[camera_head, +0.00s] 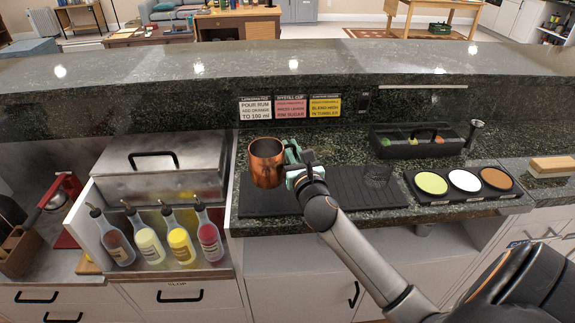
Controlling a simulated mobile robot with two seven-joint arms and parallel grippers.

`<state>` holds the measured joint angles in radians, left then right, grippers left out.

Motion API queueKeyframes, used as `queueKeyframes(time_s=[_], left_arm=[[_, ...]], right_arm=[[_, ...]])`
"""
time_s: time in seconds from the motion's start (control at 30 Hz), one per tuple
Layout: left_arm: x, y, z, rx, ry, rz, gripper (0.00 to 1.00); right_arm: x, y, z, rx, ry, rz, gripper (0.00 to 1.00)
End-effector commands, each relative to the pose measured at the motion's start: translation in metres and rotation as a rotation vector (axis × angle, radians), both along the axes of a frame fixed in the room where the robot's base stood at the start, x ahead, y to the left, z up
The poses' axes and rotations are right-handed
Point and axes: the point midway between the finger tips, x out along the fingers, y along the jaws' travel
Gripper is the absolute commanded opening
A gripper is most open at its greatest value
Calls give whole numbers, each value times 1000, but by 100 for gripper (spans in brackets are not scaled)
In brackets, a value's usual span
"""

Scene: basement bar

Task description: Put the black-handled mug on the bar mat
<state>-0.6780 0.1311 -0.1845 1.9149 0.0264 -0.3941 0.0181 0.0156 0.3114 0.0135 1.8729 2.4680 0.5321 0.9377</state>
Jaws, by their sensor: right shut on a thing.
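A copper mug (266,163) is upright over the left part of the dark ribbed bar mat (347,184). My right gripper (295,170) is at the mug's right side, shut on it at the handle side. The handle itself is hidden by the gripper, so its colour does not show. I cannot tell whether the mug's base touches the mat or is slightly above it. My left gripper is not in view.
A tray of three coloured rounds (465,183) and a black caddy (417,142) are to the right. Several squeeze bottles (181,243) and a steel lidded bin (160,165) are to the left.

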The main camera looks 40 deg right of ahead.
Motion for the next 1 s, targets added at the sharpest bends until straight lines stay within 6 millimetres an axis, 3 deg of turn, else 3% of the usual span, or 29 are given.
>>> queueKeyframes(time_s=[0.1, 0.33, 0.53, 0.93, 0.97, 1.0], left_arm=[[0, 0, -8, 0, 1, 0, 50], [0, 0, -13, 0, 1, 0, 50], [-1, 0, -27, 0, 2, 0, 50], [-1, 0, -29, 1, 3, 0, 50], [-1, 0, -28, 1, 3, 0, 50], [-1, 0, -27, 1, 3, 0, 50]], right_arm=[[12, -3, -14, 2, -5, 0, 0], [21, -6, -26, 0, -4, 0, 0], [21, -5, -55, 4, -4, 1, 0], [21, -5, -60, 1, -4, 1, 0], [21, -5, -59, 1, -1, 1, 15], [21, -5, -59, 0, -1, 1, 19]])
